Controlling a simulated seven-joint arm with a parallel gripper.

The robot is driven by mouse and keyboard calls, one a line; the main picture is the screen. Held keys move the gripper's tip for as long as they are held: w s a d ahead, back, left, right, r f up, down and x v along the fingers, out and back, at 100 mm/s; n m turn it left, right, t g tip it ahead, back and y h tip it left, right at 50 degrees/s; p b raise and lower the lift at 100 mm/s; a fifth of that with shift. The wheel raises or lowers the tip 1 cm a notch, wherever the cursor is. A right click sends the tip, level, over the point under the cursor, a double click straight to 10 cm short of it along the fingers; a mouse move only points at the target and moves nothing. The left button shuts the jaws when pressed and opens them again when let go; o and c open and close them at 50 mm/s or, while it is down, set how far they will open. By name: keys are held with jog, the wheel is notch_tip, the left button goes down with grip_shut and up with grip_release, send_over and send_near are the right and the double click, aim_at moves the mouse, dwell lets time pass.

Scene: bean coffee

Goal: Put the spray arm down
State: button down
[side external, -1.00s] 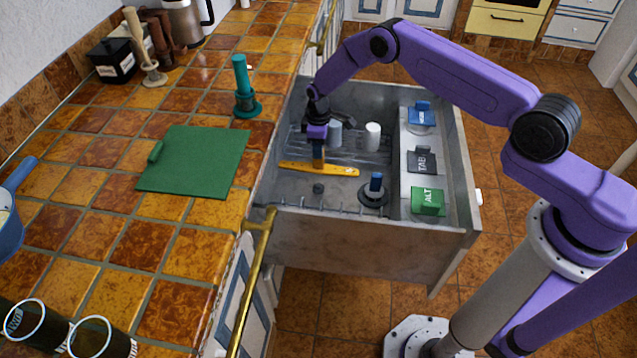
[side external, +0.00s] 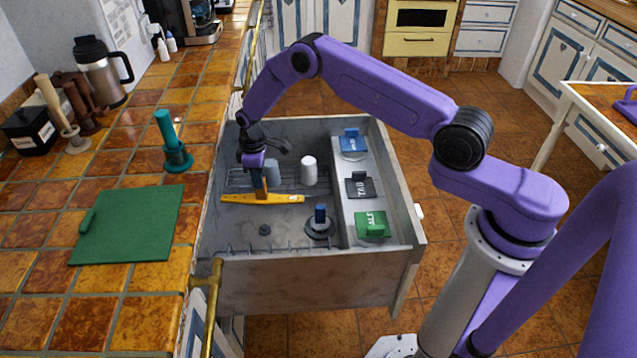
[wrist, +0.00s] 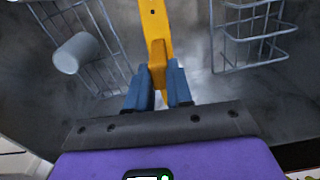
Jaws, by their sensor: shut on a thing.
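The spray arm is a long yellow-orange bar (side external: 287,199) lying across the open grey tub, roughly level. My gripper (side external: 260,190) reaches down into the tub from above and is shut on the bar near its middle. In the wrist view the blue fingers (wrist: 158,92) clasp the yellow bar (wrist: 157,30), which runs away toward the top edge. I cannot tell whether the bar touches the tub floor.
Grey wire racks (wrist: 255,30) and a white cylinder (side external: 309,170) are in the tub. A dark round base with a blue post (side external: 320,222) and a small dark knob (side external: 265,230) stand nearer its front. Blue, black and green (side external: 371,224) labelled pieces line a right-hand ledge. Tiled counter (side external: 130,285) lies left.

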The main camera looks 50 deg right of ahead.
jog(key=s+d+r+m, duration=0.2)
jog(key=s+r, duration=0.1)
jog(key=r, duration=0.5)
jog(key=s+d+r+m, duration=0.2)
jog(key=s+r, duration=0.1)
jog(key=r, duration=0.4)
jog(key=s+d+r+m, duration=0.35)
jog(key=s+r, duration=0.45)
jog(key=s, duration=0.4)
jog(key=s+f, duration=0.4)
jog(key=shift+a+f, duration=0.15)
jog(key=shift+f, duration=0.15)
jog(key=shift+s+m, duration=0.1)
jog(key=shift+m, duration=0.15)
